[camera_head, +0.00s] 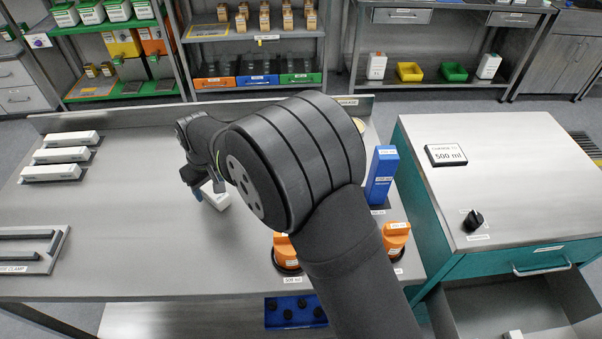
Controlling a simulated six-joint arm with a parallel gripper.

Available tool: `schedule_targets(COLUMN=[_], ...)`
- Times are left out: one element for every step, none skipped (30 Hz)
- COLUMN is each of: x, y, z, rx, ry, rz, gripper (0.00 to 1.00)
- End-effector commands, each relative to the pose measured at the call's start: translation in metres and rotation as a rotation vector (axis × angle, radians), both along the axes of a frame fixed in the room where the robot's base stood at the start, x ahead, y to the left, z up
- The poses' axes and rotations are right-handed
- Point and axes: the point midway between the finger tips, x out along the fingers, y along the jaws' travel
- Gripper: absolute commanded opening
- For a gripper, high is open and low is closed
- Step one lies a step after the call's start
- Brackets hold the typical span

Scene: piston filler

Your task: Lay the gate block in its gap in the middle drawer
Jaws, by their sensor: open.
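My gripper (207,191) points down over the left-middle of the steel bench, partly hidden behind my own arm. Its jaws are open. A small white block (219,202) lies on the bench right at the fingertips; I cannot tell whether they touch it or whether it is the gate block. A drawer (508,302) in the teal cabinet at the right stands pulled out. Its lower part is cut off by the frame, so I cannot tell whether it is the middle one. A small white piece (514,335) shows in it at the bottom edge. No gap can be made out.
Three white labelled bars (68,154) lie at the bench's left. A clamp plate (30,248) is at the front left. The cabinet top holds a 500 ml sign (446,155) and black knob (473,220).

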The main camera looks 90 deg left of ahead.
Motion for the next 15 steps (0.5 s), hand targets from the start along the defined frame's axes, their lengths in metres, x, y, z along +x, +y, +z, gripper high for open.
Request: schedule_targets(x=[0.001, 0.001, 0.002, 0.003, 0.004, 0.005, 0.006, 0.006, 0.007, 0.008, 0.009, 0.009, 0.010, 0.010, 0.011], y=[0.000, -0.001, -0.002, -0.002, -0.003, -0.004, -0.005, -0.006, -0.007, -0.007, -0.008, -0.009, -0.009, -0.010, -0.010], z=[0.010, 0.016, 0.025, 0.031, 0.038, 0.047, 0.054, 0.060, 0.068, 0.074, 0.079, 0.085, 0.090, 0.093, 0.097], rx=[0.004, 0.004, 0.004, 0.004, 0.004, 0.004, 0.004, 0.004, 0.004, 0.004, 0.003, 0.003, 0.003, 0.002, 0.001], ry=[0.002, 0.002, 0.002, 0.003, 0.003, 0.003, 0.003, 0.002, 0.003, 0.002, 0.001, 0.001, 0.001, 0.001, 0.001], rz=[0.000, 0.000, 0.000, 0.000, 0.000, 0.000, 0.000, 0.000, 0.000, 0.000, 0.000, 0.000, 0.000, 0.000, 0.000], gripper=[0.58, 0.58, 0.58, 0.58, 0.58, 0.58, 0.58, 0.58, 0.58, 0.58, 0.58, 0.58, 0.58, 0.58, 0.58])
